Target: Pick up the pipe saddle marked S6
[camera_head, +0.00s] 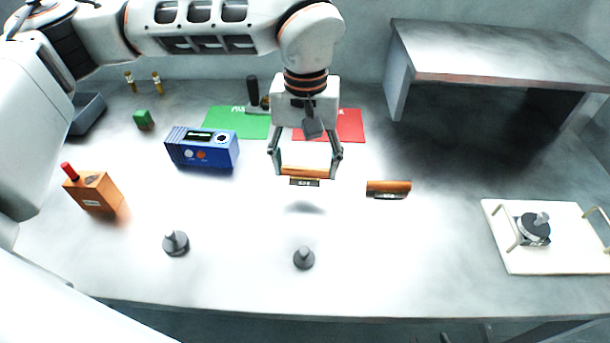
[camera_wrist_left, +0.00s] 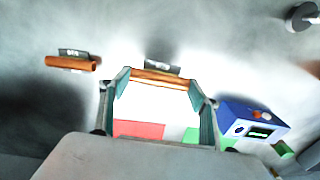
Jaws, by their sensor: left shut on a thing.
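An orange-brown pipe saddle (camera_head: 306,171) with a small dark label is between the fingertips of my left gripper (camera_head: 305,168), which is shut on its two ends. Its shadow lies apart below it, so it is held above the table. It also shows in the left wrist view (camera_wrist_left: 158,76). A second, similar saddle (camera_head: 389,186) lies on the table to the right, apart from the gripper, and appears at the left in the wrist view (camera_wrist_left: 70,63). Both labels are too small to read surely. My right gripper is not in view.
A blue device (camera_head: 203,152) and an orange box (camera_head: 96,192) stand to the left. Green (camera_head: 226,119) and red (camera_head: 350,126) mats lie behind. Two grey knobbed pieces (camera_head: 176,244) (camera_head: 304,259) stand in front. A white tray (camera_head: 556,262) is at right, below a raised shelf (camera_head: 500,50).

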